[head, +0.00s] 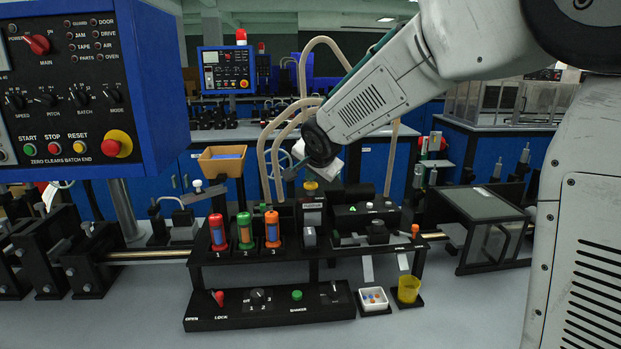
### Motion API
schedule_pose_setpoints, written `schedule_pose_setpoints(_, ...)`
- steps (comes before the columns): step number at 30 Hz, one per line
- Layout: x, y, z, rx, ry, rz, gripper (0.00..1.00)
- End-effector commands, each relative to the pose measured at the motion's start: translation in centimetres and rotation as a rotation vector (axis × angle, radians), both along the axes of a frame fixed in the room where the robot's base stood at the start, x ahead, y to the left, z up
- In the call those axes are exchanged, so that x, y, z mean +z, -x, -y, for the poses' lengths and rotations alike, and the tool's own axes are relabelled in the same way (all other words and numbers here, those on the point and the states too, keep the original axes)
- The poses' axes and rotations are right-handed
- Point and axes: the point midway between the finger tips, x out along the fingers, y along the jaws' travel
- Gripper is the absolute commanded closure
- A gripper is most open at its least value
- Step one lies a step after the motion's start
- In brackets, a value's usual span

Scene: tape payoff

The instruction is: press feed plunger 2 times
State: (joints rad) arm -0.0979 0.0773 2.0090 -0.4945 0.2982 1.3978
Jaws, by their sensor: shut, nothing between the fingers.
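My gripper (290,172) is at the end of the arm, in the upper middle of the head view. It is shut and empty, tilted toward the left. A yellow cap (310,187) sits on top of a small black labelled block (312,207), just below and right of my gripper; it may be the feed plunger, but the label is too small to read. My gripper looks apart from the cap, though the depth between them is hard to tell.
Red (217,232), green (244,231) and orange (272,229) cylinders stand numbered on the black rack. A control strip (270,305) lies in front. A white tray (373,299) and a yellow cup (408,289) stand at right. A blue panel (140,90) rises at left. Beige hoses (265,165) rise behind.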

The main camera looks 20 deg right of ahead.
Motion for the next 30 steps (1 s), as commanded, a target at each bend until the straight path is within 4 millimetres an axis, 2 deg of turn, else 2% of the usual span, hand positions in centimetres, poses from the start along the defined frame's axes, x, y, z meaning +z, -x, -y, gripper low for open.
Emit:
schedule_pose_setpoints(18, -0.5, 0.0, 0.0, -0.001, 0.0, -0.002, 1.0)
schedule_pose_setpoints(30, 1.7, 0.0, 0.0, -0.001, 0.0, -0.001, 1.0)
